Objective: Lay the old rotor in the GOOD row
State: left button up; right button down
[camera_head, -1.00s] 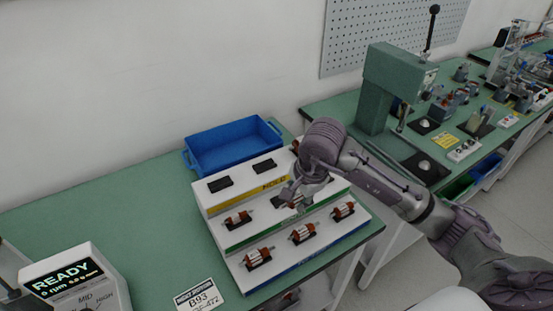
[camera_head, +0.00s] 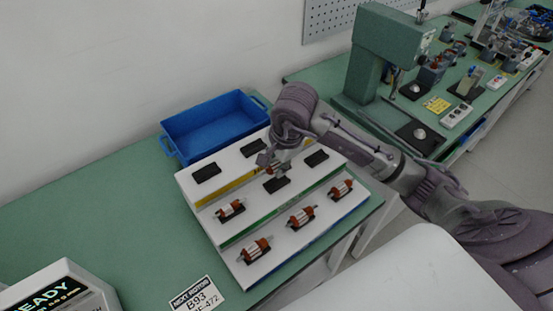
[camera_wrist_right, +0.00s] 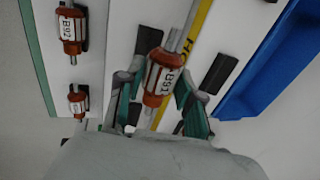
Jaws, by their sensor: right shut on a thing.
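The rotor marked B91 (camera_wrist_right: 159,80), orange-brown with a steel shaft, is between the fingers of my right gripper (camera_wrist_right: 157,98) in the right wrist view. In the head view my right gripper (camera_head: 270,164) holds it above the stepped white rack, by the middle row. The green-edged middle row has one rotor (camera_head: 230,209) at its left end and bare black pads at its middle (camera_head: 277,184) and right (camera_head: 317,157). The front row carries rotors at left (camera_head: 255,250), middle (camera_head: 301,216) and right (camera_head: 341,188). My left gripper is out of view.
The back row, with a yellow strip, shows empty pads (camera_head: 207,171). A blue bin (camera_head: 215,133) stands behind the rack. A green press (camera_head: 382,55) stands on another bench.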

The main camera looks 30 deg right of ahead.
aim_at(277, 184)
jog(key=shift+f+b, duration=0.35)
jog(key=shift+f, duration=0.35)
jog(key=shift+s+f, duration=0.1)
jog(key=shift+f, duration=0.2)
jog(key=shift+f+b, duration=0.65)
jog(key=shift+r, duration=0.2)
pick_arm(q)
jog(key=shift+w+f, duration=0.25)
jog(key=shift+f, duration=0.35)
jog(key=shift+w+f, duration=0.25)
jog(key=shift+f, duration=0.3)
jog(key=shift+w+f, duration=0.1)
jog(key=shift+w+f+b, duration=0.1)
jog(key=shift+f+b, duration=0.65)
jog(key=shift+b, duration=0.15)
pick_arm(e)
jog(key=shift+f, duration=0.85)
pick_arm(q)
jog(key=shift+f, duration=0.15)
pick_arm(e)
jog(key=shift+f, duration=0.15)
